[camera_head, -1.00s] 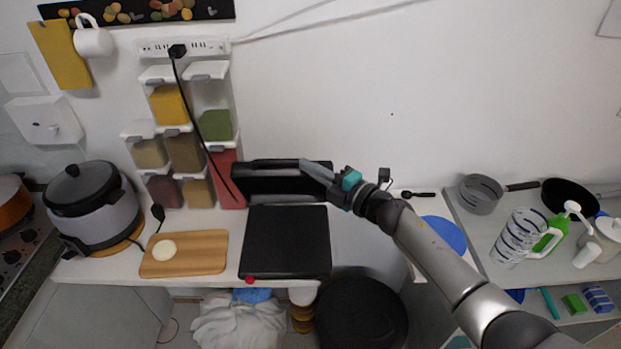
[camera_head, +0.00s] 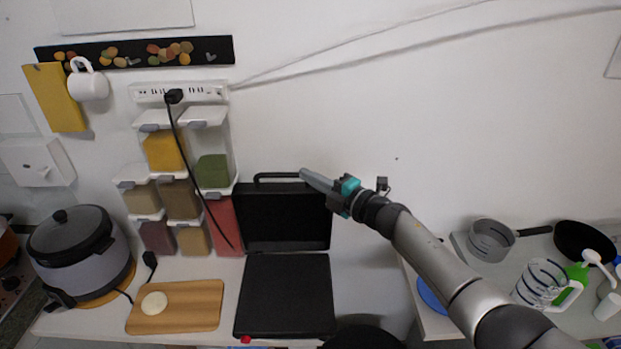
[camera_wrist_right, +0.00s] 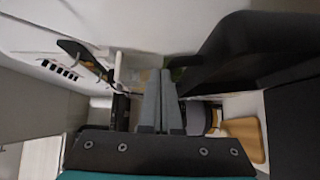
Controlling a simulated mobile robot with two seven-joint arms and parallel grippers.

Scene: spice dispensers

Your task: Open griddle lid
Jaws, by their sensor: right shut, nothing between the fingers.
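The black griddle (camera_head: 286,295) stands open on the counter, its flat base towards me. Its lid (camera_head: 283,222) stands raised at the back edge of the base, inner face towards me. The lid's handle (camera_head: 272,178) is at the top edge. My right gripper (camera_head: 304,174) is shut and empty, its tips at the lid's top edge beside the right part of the handle. I cannot tell whether they touch. In the right wrist view the shut fingers (camera_wrist_right: 161,75) point ahead, with a large dark surface, likely the lid, at upper right. My left gripper is not in view.
Spice dispensers (camera_head: 180,201) hang left of the lid, with a black cord from the power strip (camera_head: 150,94) crossing them. A cutting board (camera_head: 192,303) and a cooker (camera_head: 80,256) stand at left. Pans and a jug (camera_head: 541,282) stand at right.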

